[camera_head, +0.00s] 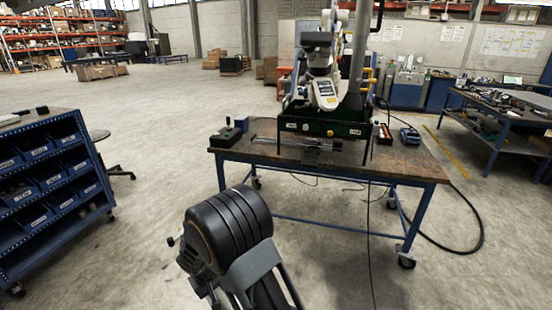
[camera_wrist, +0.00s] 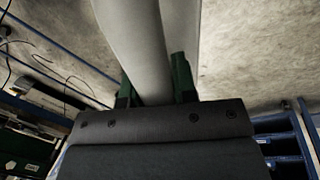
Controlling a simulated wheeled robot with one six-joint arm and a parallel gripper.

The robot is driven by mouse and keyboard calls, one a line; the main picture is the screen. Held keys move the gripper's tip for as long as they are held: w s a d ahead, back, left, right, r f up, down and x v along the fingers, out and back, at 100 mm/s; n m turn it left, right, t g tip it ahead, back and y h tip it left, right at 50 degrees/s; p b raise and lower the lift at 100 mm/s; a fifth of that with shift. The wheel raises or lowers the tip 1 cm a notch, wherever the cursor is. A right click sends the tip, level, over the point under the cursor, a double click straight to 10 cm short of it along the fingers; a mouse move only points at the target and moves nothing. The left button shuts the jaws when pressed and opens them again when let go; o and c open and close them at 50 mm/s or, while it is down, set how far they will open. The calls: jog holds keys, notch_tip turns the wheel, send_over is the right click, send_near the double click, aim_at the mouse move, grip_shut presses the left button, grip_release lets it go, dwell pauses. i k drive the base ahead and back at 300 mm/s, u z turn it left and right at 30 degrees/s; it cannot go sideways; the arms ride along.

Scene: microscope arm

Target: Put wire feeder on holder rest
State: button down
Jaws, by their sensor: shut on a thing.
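In the wrist view, the green fingers of my gripper (camera_wrist: 155,88) are shut on a smooth pale grey piece (camera_wrist: 143,45). It looks like the wire feeder, but its ends are out of view or hidden. The piece runs up out of the top of the picture, over bare floor. In the head view, my dark wrist is in front, well short of the workbench (camera_head: 425,168), and hides the fingers. I cannot tell the holder rest for sure. A grey metal fixture (camera_head: 325,146) sits at the bench's front middle.
A green machine (camera_head: 320,122) with a white arm above it fills the bench's middle. A small green device (camera_head: 226,132) stands at the bench's left end. A blue bin rack (camera_head: 50,180) stands at the left. Open floor lies between; a cable crosses it at right.

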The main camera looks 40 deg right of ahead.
aim_at(309, 160)
jog(key=z, duration=0.8)
jog(key=i, duration=0.9)
jog(key=z, duration=0.55)
